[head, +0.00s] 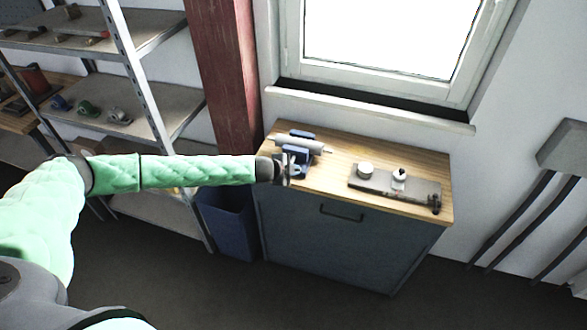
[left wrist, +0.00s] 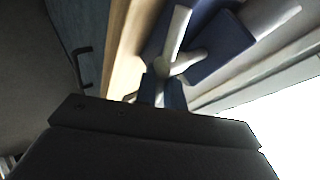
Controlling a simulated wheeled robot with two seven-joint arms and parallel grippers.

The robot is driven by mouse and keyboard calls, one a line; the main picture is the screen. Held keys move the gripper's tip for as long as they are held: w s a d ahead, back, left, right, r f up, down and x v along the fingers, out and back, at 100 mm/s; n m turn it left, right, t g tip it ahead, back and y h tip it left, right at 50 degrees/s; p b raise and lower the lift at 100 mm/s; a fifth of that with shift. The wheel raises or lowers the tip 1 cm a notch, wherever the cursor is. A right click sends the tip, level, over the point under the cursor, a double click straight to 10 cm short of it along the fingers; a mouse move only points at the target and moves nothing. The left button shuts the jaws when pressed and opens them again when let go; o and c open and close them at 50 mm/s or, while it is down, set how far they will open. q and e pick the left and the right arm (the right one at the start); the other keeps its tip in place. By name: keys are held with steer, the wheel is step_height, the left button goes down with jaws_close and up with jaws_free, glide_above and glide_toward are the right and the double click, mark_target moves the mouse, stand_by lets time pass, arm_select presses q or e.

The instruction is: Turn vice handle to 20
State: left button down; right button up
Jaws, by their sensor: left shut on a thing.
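A blue vice (head: 303,136) stands on the left end of the wooden bench top, with a light grey cylinder lying across it. My left gripper (head: 286,172) is at the vice's front side, shut on the vice handle. The left wrist view shows the pale handle (left wrist: 178,38) with its hub and bars close ahead of the dark gripper body, beside the blue vice body (left wrist: 222,50). The gripper body hides part of the grip. I cannot read any angle mark on the handle. My right gripper is not in view.
A grey plate (head: 380,182) with two pale round parts lies on the right of the bench top (head: 335,160). The cabinet (head: 325,235) stands below a window. A blue bin (head: 228,220) and a metal shelf (head: 165,125) are to the left.

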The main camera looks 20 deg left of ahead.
arm_select(q)
steer(key=c, duration=1.6)
jaws_free()
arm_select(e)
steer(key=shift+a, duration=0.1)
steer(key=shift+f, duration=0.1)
